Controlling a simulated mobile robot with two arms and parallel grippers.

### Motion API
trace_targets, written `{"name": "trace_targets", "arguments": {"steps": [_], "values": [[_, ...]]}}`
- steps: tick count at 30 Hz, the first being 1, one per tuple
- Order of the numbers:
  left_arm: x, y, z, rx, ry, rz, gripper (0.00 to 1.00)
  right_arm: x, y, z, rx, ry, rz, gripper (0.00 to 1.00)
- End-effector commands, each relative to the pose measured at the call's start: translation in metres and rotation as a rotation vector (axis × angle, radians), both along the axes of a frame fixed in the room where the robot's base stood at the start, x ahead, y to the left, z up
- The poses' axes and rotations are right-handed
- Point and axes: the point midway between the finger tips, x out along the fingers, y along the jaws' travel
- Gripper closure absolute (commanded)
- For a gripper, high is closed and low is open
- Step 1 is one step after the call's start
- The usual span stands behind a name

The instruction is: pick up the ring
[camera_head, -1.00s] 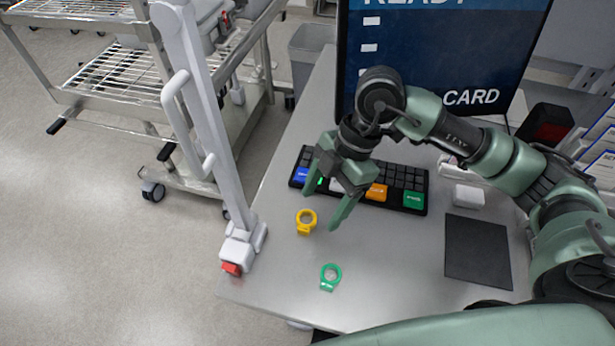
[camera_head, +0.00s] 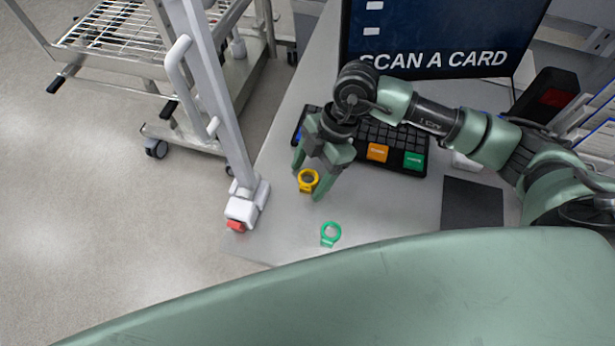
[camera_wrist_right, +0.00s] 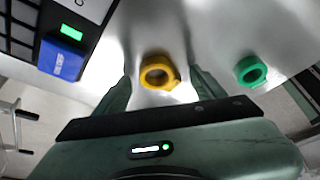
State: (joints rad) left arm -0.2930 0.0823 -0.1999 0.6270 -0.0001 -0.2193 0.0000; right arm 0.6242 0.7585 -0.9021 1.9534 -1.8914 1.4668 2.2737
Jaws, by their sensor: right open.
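A yellow ring (camera_head: 308,180) with a small tab lies on the grey table; it also shows in the right wrist view (camera_wrist_right: 158,72). A green ring (camera_head: 330,234) lies nearer the table's front edge and shows to the right in the wrist view (camera_wrist_right: 250,71). My right gripper (camera_head: 307,183) is open and empty, with one finger on each side of the yellow ring in both views. I cannot tell how far the fingertips are above the table. My left gripper is not in view.
A black keyboard (camera_head: 397,137) with coloured keys lies behind the rings. A screen (camera_head: 440,35) stands at the back. A dark mat (camera_head: 472,204) lies to the right. A white post (camera_head: 222,100) stands at the table's left edge, beside a wire cart (camera_head: 115,30).

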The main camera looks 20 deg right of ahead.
Motion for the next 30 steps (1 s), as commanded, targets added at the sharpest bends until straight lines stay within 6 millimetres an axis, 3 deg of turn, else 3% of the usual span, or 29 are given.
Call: {"name": "trace_targets", "arguments": {"steps": [3, 9, 10, 23, 30], "values": [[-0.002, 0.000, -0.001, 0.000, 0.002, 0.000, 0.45, 0.000, 0.000, 0.000, 0.000, 0.000, 0.000, 0.30], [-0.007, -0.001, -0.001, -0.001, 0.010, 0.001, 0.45, 0.000, 0.000, 0.000, 0.000, 0.000, 0.000, 0.85], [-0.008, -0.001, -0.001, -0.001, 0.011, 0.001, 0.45, 0.000, 0.000, 0.000, 0.000, 0.000, 0.000, 0.91], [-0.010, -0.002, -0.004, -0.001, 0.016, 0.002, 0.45, 0.001, 0.000, 0.011, 0.002, -0.002, 0.001, 0.91], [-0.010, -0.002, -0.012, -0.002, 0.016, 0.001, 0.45, 0.002, 0.000, 0.054, 0.003, -0.008, 0.003, 0.91]]}}
